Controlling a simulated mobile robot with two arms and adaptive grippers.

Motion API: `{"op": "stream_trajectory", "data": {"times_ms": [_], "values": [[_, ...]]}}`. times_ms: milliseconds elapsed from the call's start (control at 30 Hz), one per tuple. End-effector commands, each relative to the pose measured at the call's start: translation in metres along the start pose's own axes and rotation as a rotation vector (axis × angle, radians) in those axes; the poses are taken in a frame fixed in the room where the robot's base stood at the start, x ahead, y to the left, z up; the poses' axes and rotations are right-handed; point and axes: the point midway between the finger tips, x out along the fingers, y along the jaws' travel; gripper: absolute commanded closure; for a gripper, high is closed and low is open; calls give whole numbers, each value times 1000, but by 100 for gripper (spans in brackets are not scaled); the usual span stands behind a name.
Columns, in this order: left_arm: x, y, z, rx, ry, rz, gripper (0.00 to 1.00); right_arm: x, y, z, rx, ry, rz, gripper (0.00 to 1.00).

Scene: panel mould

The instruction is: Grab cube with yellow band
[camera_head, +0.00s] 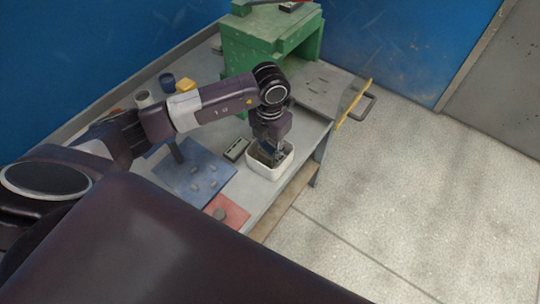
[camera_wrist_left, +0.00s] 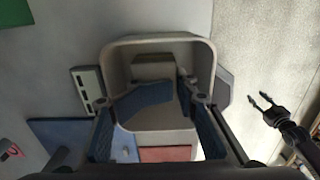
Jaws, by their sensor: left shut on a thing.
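My left gripper (camera_head: 269,151) reaches down into a small white open container (camera_head: 283,170) near the bench's front edge. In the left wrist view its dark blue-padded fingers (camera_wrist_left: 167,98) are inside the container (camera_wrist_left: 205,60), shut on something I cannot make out. A grey block-like shape (camera_wrist_left: 153,68) shows in the container just beyond the fingers. I see no yellow band on anything there. A yellow block (camera_head: 186,85) stands at the back of the bench. My right gripper (camera_wrist_left: 262,104) shows in the left wrist view, its two prongs apart and empty, over the floor.
A blue mat (camera_head: 205,163) with several small grey pieces and a red mat (camera_head: 232,214) lie left of the container. A dark slotted block (camera_head: 236,149) sits close beside it. A green box-shaped stand (camera_head: 275,38) rises behind. The floor (camera_head: 430,200) at right is clear.

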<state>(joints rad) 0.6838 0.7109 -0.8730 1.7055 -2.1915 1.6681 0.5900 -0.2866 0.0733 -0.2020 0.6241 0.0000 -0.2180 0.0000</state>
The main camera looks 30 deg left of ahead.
Motion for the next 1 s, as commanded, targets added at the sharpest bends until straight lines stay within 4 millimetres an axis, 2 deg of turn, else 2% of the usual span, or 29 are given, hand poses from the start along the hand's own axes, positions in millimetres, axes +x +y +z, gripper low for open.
{"op": "stream_trajectory", "data": {"times_ms": [33, 200, 367, 767, 1000], "values": [[0, 1, 0, -1, 1, 1, 83, 0, 1, 7, -1, -10, 1, 60], [0, 1, 0, -1, 1, 2, 100, -2, 2, 25, -2, -35, 2, 60], [0, 1, 0, -1, 1, 2, 100, -2, 4, 26, -3, -36, 4, 60], [-3, 2, 0, -2, 1, 3, 100, 0, 6, 13, -1, -16, 7, 60], [-26, 1, 2, -1, -5, 2, 100, 8, 6, 14, 0, -17, 7, 60]]}}
